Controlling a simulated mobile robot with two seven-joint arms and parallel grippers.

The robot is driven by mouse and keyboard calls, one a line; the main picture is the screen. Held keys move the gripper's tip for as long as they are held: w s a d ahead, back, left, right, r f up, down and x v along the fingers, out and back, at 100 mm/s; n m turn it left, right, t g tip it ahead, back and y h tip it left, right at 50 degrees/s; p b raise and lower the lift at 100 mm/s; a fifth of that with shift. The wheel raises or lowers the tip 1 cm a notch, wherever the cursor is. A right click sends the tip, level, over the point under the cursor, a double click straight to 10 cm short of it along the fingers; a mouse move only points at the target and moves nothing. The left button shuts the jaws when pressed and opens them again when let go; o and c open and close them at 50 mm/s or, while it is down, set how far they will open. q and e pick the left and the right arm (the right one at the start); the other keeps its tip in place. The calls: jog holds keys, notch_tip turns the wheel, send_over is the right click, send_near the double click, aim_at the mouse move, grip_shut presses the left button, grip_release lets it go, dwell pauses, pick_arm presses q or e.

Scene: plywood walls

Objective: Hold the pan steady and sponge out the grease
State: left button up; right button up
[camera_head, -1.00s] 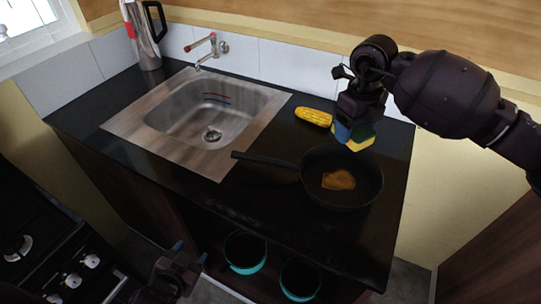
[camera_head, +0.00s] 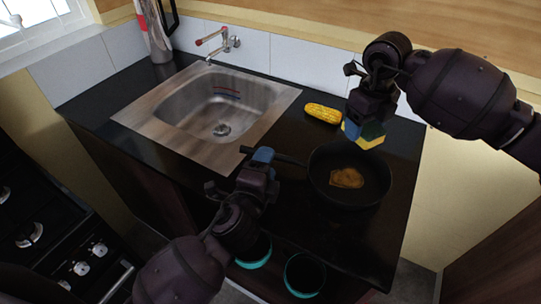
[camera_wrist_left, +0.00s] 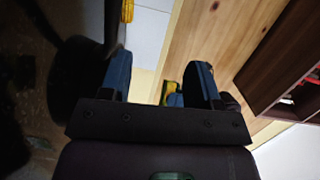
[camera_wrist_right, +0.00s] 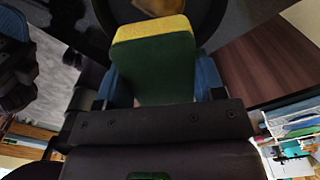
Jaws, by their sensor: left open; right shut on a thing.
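The dark pan (camera_head: 378,193) sits on the black counter, with a brown grease patch (camera_head: 347,178) inside it. Its handle (camera_head: 275,157) points left toward the sink. My left gripper (camera_head: 262,160) is open at the handle, near its outer end; I cannot tell whether they touch. In the left wrist view the fingers (camera_wrist_left: 160,85) are apart with nothing held between them. My right gripper (camera_head: 367,118) is shut on the green and yellow sponge (camera_head: 368,137), held above the pan's back edge. The sponge (camera_wrist_right: 155,60) fills the right wrist view between the blue fingers.
A corn cob (camera_head: 322,113) lies on the counter behind the pan. The steel sink (camera_head: 178,122) with a tap (camera_head: 218,42) is to the left. Teal-rimmed pots (camera_head: 304,274) sit on the shelf below.

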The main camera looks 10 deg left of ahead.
pick_arm(q)
jog(key=w+r, duration=0.1)
jog(key=w, duration=0.1)
send_near(279, 160)
jog(key=w, duration=0.1)
jog(key=w+f, duration=0.1)
jog(key=w, duration=0.1)
jog(key=shift+w+d+m, duration=0.2)
jog(key=shift+m, duration=0.2)
jog(key=w, duration=0.3)
jog(key=w+d, duration=0.1)
jog(key=w, duration=0.1)
jog(key=shift+w+r, duration=0.15)
jog(key=shift+w, duration=0.1)
jog(key=shift+w+d, duration=0.1)
jog(key=shift+w, duration=0.9)
jog(key=shift+c, duration=1)
jog(key=shift+c, duration=0.3)
jog(key=c, duration=0.8)
jog(key=shift+r, duration=0.1)
